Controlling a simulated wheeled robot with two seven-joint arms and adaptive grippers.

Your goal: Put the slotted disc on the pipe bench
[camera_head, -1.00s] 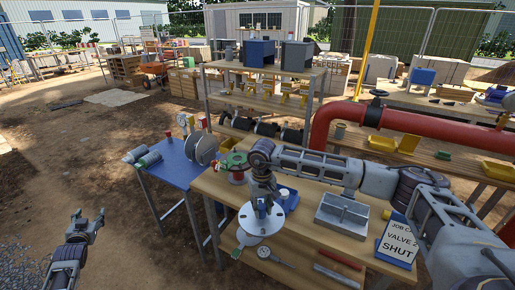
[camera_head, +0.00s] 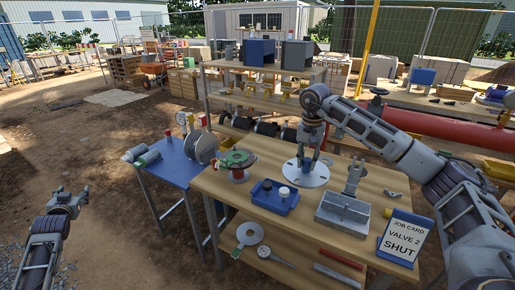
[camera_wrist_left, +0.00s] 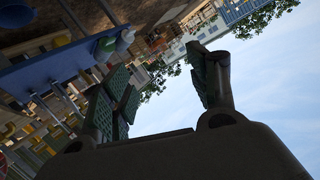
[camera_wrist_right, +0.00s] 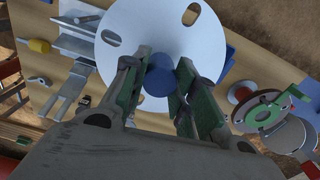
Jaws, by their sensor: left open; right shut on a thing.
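The slotted disc (camera_head: 306,173) is a pale round plate with slots and a blue knob. My right gripper (camera_head: 314,145) is shut on the knob, with the disc beneath its fingers, over the back of the near wooden bench (camera_head: 225,190). In the right wrist view, the disc (camera_wrist_right: 165,35) looks level, and the fingers are on both sides of the blue knob (camera_wrist_right: 158,80). I cannot tell whether it touches the wood. A large red pipe (camera_head: 450,125) runs behind, at the right; its bench is mostly hidden by my right arm. My left gripper (camera_head: 75,198) is open and empty at the left.
On the near bench are a green-topped valve (camera_head: 237,162), a blue tray (camera_head: 275,199), a grey metal box (camera_head: 343,214) and a job card (camera_head: 403,236). A blue table (camera_head: 172,175) with gauges stands left. Another disc (camera_head: 249,234) lies on the lower shelf.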

